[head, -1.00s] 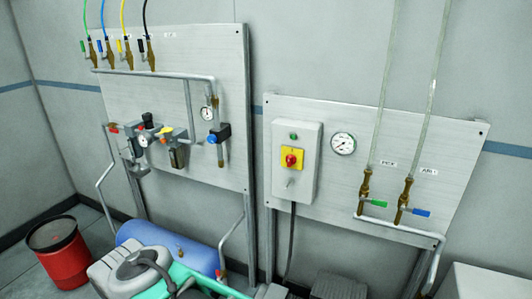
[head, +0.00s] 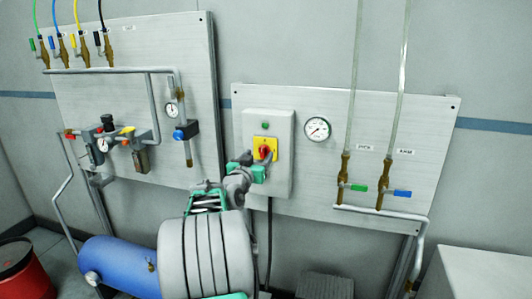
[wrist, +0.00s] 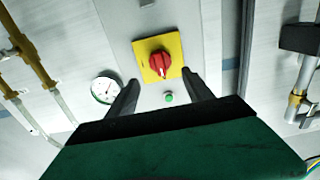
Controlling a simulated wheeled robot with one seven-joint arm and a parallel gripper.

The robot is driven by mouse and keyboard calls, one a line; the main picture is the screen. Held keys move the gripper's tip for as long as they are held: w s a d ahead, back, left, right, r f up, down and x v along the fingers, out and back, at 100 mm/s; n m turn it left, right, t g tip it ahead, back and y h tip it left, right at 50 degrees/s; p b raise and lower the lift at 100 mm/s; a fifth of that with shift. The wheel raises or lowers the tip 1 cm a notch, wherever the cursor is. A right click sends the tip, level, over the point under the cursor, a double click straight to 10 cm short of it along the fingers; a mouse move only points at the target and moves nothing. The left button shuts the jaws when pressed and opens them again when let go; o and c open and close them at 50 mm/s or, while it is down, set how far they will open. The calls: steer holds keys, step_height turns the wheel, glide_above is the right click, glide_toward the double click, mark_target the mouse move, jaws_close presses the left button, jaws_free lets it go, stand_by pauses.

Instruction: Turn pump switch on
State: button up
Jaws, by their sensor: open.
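A red rotary switch on a yellow plate (head: 265,149) is on the front of a light grey control box (head: 283,170). In the wrist view the red knob (wrist: 160,64) shows whole, with a white mark on its lower part. My gripper (head: 268,160) is in front of the box, at the lower edge of the yellow plate. In the wrist view my open fingers (wrist: 160,92) stand apart on either side of the line to the knob, with nothing between them.
A round gauge (head: 318,129) is right of the box. Pipes with a green-handled valve (head: 357,188) and a blue-handled valve (head: 402,193) are further right. Another panel (head: 185,50) with valves and piping is at left. A blue tank (head: 118,265) stands below it.

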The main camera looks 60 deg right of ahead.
mark_target(262, 150)
steer(key=d, duration=0.3)
steer(key=d+p, duration=0.1)
steer(key=d, duration=0.1)
steer(key=shift+w+d, duration=0.1)
steer(key=shift+w, duration=0.3)
steer(key=shift+c, duration=0.2)
jaws_close()
